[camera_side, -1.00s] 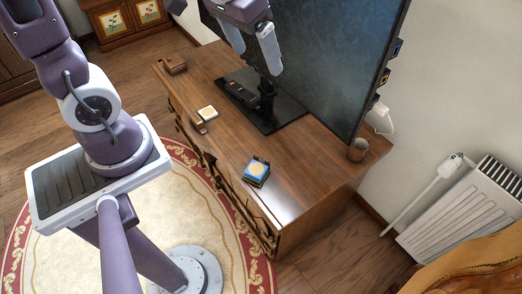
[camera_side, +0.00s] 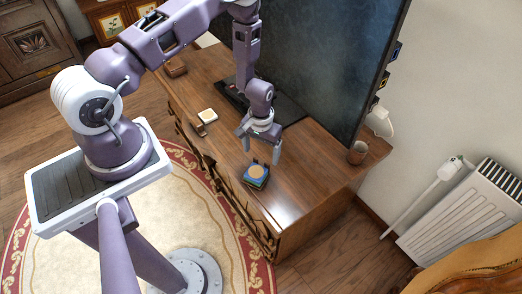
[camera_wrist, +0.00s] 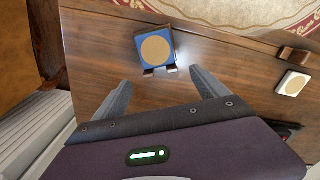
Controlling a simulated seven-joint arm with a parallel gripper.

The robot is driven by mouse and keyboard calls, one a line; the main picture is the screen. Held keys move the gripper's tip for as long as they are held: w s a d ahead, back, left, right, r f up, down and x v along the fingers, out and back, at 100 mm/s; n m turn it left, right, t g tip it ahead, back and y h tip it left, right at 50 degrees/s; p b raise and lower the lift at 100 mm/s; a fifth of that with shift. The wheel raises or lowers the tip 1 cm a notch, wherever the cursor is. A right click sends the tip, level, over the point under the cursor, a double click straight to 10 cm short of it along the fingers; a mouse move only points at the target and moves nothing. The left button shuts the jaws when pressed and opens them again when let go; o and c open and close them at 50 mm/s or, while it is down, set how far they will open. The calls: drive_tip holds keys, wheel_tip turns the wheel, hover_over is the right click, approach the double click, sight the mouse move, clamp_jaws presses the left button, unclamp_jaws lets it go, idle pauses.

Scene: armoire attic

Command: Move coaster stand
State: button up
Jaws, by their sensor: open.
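The coaster stand (camera_side: 256,173) is on the wooden cabinet top near its front edge. It holds a blue square coaster with a round tan centre, and two short upright prongs show on one side. In the wrist view the stand (camera_wrist: 156,48) lies beyond the fingertips, prongs towards me. My gripper (camera_side: 261,153) is open above the cabinet, just behind the stand in the side view. In the wrist view my gripper (camera_wrist: 161,78) has its fingers spread with nothing between them, apart from the stand.
A white coaster with a tan circle (camera_side: 208,115) lies beside a small brown block (camera_side: 198,127). A large television (camera_side: 320,60) stands on a black base behind my gripper. A brown cup (camera_side: 357,152) is at the right end. Bare wood surrounds the stand.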

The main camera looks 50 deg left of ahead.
drive_tip(key=shift+f, duration=3.5)
drive_tip(key=shift+c, duration=0.4)
drive_tip(key=c, duration=1.4)
drive_tip(key=shift+w, duration=4.45)
drive_tip(key=o, duration=1.5)
drive_tip(key=shift+c, duration=0.2)
